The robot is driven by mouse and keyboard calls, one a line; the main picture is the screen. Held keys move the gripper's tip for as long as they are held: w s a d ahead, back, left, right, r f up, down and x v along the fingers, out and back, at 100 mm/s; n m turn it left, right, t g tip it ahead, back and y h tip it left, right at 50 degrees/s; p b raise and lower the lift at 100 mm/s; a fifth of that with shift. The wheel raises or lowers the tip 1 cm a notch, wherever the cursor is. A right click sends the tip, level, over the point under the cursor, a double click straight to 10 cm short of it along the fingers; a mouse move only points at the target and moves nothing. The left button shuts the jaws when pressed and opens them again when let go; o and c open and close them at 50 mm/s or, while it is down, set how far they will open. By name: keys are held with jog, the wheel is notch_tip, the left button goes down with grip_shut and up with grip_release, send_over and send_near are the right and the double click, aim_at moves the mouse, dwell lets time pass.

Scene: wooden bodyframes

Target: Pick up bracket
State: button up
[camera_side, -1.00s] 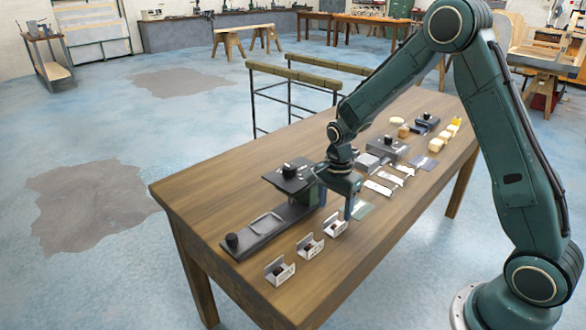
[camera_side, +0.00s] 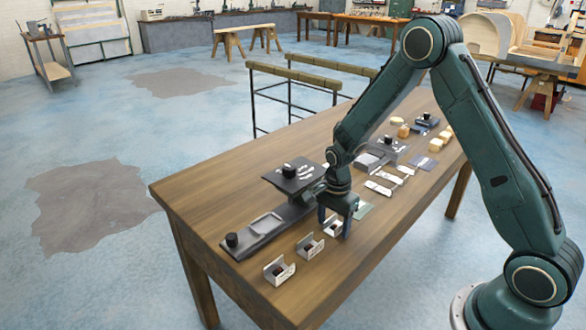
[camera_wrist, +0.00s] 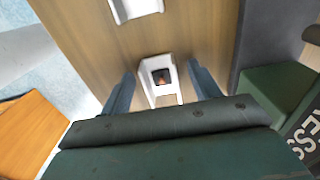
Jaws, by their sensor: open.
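Several small white U-shaped brackets stand in a row near the table's front left edge. The bracket (camera_side: 333,229) nearest my gripper is partly hidden behind a finger in the side view. In the wrist view this bracket (camera_wrist: 160,78), with a dark square in its middle, lies between my fingers. My gripper (camera_side: 336,227) is open and low over it, pointing down, with one finger on each side. In the wrist view the fingers of my gripper (camera_wrist: 160,85) show gaps to the bracket. The other brackets are the middle one (camera_side: 310,248) and the front one (camera_side: 279,270).
A dark fixture (camera_side: 262,229) with a shallow recess and black knobs stands left of my gripper. Flat pale metal pieces (camera_side: 379,187), grey blocks (camera_side: 387,150) and yellowish blocks (camera_side: 437,143) lie farther back. The table's left end (camera_side: 190,190) is clear.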

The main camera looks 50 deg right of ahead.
dwell(0.4)
jog(key=c, duration=1.1)
jog(key=shift+r, duration=0.2)
jog(key=shift+c, duration=0.2)
notch_tip(320, 180, up, 20)
jog(key=shift+f, duration=0.15)
